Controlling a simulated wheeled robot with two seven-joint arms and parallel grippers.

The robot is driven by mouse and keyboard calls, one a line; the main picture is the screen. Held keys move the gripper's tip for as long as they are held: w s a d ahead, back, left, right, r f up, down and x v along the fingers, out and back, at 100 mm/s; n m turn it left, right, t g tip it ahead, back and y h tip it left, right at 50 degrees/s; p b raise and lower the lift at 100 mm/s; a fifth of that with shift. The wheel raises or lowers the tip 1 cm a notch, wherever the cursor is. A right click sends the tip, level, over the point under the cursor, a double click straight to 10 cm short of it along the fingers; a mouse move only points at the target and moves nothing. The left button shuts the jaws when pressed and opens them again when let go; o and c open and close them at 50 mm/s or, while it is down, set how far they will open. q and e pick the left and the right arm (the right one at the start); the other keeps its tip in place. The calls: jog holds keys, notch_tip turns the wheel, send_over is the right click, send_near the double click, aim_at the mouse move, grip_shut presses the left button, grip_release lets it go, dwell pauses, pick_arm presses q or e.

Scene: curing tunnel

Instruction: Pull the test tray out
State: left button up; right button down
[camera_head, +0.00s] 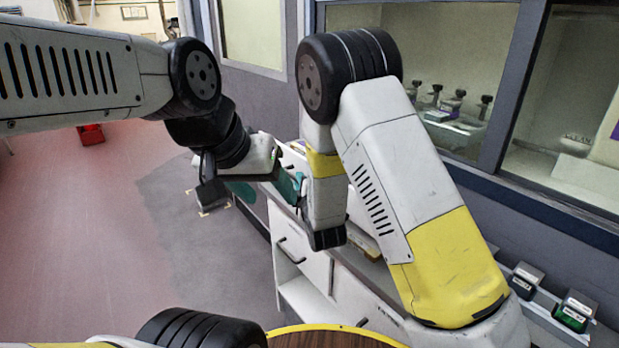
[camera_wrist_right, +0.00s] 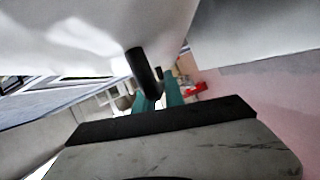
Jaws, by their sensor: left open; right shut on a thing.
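My left gripper (camera_head: 243,188), with teal fingers, is open at the left of the white cabinet. My right gripper (camera_head: 289,186) is just above and right of it, close beside it, partly hidden by my own arm. In the right wrist view, its teal fingers (camera_wrist_right: 160,97) are shut at a dark upright bar (camera_wrist_right: 143,72) that looks like a handle, under a large pale surface. The test tray itself cannot be clearly made out; the arms hide much of the area around the grippers.
The white cabinet (camera_head: 300,258) has a drawer with a dark handle below the grippers. Windows with several bottles (camera_head: 455,103) behind them line the back. Small devices (camera_head: 575,310) stand at the right. A red box (camera_head: 90,134) lies on open floor at the left.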

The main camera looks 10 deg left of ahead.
jog(key=c, duration=1.4)
grip_release()
jog(key=shift+c, duration=0.2)
jog(key=v, duration=0.7)
jog(key=shift+s+d, duration=0.15)
jog(key=shift+s, duration=0.25)
